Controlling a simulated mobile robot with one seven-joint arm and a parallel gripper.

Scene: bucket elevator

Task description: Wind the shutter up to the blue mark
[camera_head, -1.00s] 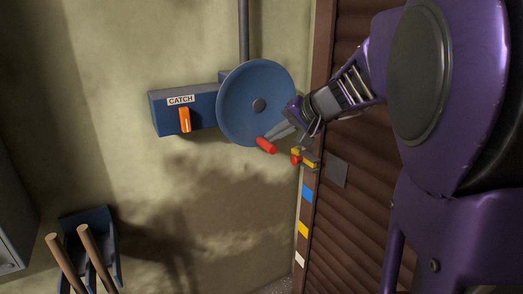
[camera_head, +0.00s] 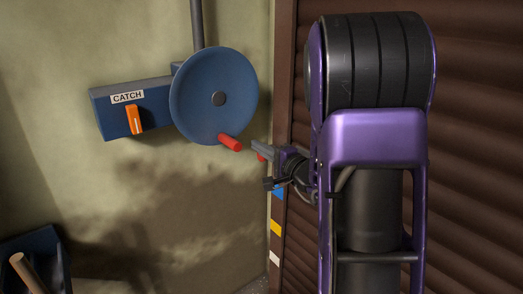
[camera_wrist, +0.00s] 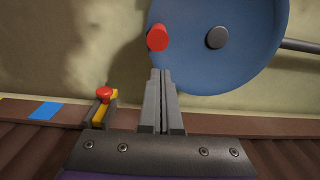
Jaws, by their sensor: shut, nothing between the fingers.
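A blue round wheel (camera_head: 212,72) with a grey hub is on the wall, with a red handle (camera_head: 231,142) at its lower right. The brown slatted shutter (camera_head: 470,150) is at the right. The blue mark (camera_head: 278,194) is on its left frame, partly covered by my wrist. My gripper (camera_head: 254,146) is shut and empty, just right of the handle. In the wrist view, the fingertips (camera_wrist: 161,72) point at the wheel's edge, just short of the handle (camera_wrist: 157,38).
A blue box labelled CATCH (camera_head: 108,112) with an orange lever (camera_head: 134,120) is left of the wheel. Yellow (camera_head: 275,228) and white (camera_head: 274,257) marks lie below the blue one. A blue holder (camera_head: 42,250) with a wooden handle stands at lower left.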

